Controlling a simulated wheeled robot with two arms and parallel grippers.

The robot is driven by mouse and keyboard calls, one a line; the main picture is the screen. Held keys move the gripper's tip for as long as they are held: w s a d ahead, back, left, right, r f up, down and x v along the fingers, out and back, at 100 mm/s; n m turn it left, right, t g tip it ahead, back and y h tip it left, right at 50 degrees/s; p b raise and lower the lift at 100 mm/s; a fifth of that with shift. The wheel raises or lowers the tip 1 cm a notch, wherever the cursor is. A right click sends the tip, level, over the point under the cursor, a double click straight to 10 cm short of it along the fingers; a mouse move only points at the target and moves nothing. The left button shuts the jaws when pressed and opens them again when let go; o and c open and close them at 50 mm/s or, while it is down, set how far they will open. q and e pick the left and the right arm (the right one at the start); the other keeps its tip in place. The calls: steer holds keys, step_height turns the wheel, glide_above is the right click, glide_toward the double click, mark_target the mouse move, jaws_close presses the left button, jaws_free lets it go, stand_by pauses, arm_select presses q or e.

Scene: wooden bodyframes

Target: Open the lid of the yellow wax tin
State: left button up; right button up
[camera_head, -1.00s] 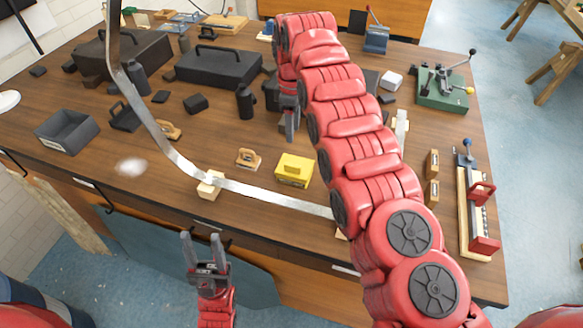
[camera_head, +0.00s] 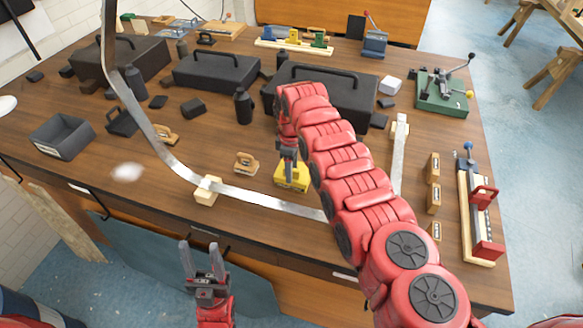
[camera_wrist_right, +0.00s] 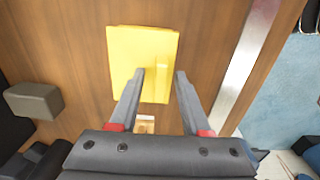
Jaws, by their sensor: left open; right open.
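The yellow wax tin (camera_head: 293,181) sits on the wooden table near its front edge, partly hidden behind my right gripper in the head view. In the right wrist view the tin (camera_wrist_right: 135,50) shows its flat yellow top and a raised bar on it. The lid looks closed. My right gripper (camera_head: 290,172) points down over the tin, open and empty. In the wrist view its fingertips (camera_wrist_right: 160,73) spread over the near part of the tin; I cannot tell whether they touch it. My left gripper (camera_head: 200,246) is open and empty in front of the table.
A curved metal strip (camera_head: 270,199) runs past the tin's front on wooden blocks (camera_head: 207,191). A small wooden tool (camera_head: 245,163) stands left of the tin. A black toolbox (camera_head: 340,100) lies behind my right arm. A red-handled fixture (camera_head: 480,215) stands at the right edge.

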jaws_close()
stand_by(1.4)
